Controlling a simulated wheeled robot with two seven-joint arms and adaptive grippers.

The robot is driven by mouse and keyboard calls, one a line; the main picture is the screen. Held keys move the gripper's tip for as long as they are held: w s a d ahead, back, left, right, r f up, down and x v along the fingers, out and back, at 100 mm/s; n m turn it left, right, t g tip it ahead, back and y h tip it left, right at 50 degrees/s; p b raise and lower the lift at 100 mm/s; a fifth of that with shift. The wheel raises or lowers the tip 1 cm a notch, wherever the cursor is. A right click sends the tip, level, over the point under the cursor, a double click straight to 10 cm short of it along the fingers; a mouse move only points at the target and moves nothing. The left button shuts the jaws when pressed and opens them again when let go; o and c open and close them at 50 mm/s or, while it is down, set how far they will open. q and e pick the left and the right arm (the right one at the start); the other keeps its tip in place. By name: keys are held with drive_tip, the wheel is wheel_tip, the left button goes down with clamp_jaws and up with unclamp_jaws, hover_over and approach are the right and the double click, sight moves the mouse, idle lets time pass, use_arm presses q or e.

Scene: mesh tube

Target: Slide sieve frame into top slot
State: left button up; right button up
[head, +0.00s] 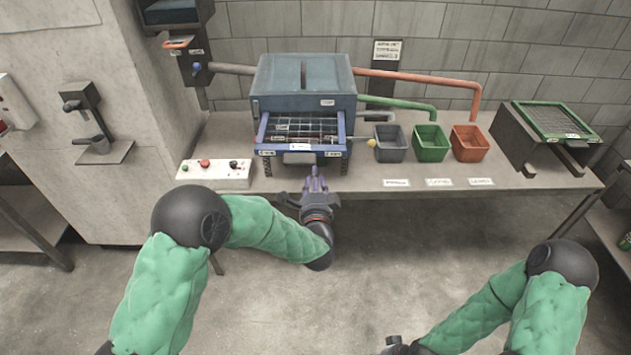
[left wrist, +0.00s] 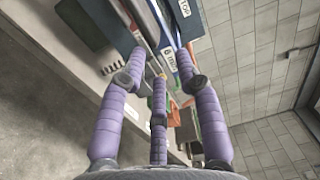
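The sieve frame (head: 299,147), a blue rim around wire mesh, juts out from the front of the teal box machine (head: 305,80). A grey handle (head: 299,158) is at its front. A "TOP" label (head: 327,102) is on the box's front; it also shows in the left wrist view (left wrist: 185,8). My left gripper (head: 315,176) is just in front of the frame's right front part. In the left wrist view its purple fingers (left wrist: 162,65) are spread, with a blue edge beyond them; I cannot tell if they touch it. My right gripper (head: 395,345) is at the bottom edge, mostly cut off.
Grey (head: 390,143), green (head: 431,143) and red (head: 469,143) bins stand on the bench right of the machine. A control box (head: 215,174) stands left. A dark stand with green mesh (head: 556,121) is far right. The bench's front strip is mostly free.

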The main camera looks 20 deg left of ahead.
use_arm(q)
drive_tip(key=shift+f+n, duration=0.1)
drive_tip(key=shift+n, duration=0.2)
clamp_jaws()
drive_tip(key=shift+w+a+f+n+b, duration=0.1)
drive_tip(key=shift+w+n+b, duration=0.45)
drive_tip(key=shift+n+b, duration=1.35)
drive_tip(key=shift+w+a+f+n+b, duration=0.1)
drive_tip(key=shift+w+n+b, duration=0.5)
drive_tip(key=shift+n, duration=2.55)
drive_tip(key=shift+w+a+n+b, duration=0.1)
drive_tip(key=shift+w+n+b, duration=0.4)
drive_tip(key=shift+n+b, duration=1.45)
drive_tip(key=shift+n+p, duration=0.6)
drive_tip(key=shift+p, duration=0.05)
